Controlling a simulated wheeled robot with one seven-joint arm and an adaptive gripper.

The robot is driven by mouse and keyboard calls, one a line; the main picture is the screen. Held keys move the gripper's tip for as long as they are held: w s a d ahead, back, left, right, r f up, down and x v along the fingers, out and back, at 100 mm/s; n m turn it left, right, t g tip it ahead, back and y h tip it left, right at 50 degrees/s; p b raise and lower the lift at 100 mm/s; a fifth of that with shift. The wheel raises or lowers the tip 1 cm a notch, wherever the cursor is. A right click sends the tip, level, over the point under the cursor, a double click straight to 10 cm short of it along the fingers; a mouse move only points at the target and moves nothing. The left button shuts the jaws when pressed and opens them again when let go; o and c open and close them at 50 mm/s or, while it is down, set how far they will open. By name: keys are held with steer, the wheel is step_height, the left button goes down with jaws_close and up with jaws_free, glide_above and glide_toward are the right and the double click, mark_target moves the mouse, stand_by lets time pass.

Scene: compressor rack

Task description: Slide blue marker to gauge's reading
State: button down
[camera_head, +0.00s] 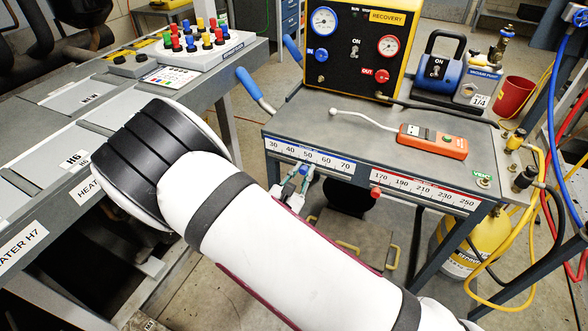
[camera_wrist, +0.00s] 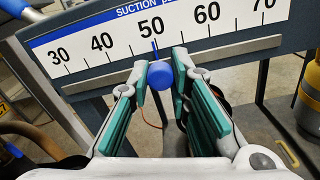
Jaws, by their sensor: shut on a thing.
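The blue marker (camera_wrist: 160,78) is a round knob on the slot below the white suction scale (camera_wrist: 120,35). Its thin blue pointer stands at about the 50 mark. My gripper (camera_wrist: 162,72) has its teal-padded fingers on both sides of the knob, shut on it. In the head view my gripper (camera_head: 297,182) is at the cart's front edge below the suction scale (camera_head: 310,155), and my arm hides part of the surroundings. The blue-rimmed gauge (camera_head: 324,20) is on the yellow recovery unit (camera_head: 357,50); its needle is too small to read surely.
A red-edged scale (camera_head: 425,192) with a red knob (camera_head: 375,192) is to the right on the same cart front. An orange handheld detector (camera_head: 432,141) lies on the cart top. Hoses hang at the right. A grey bench (camera_head: 60,120) is at the left.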

steer(key=shift+d, duration=0.15)
steer(key=c, duration=1.5)
jaws_free()
steer(key=shift+o, duration=0.2)
steer(key=shift+s, duration=0.1)
steer(key=v, duration=1.2)
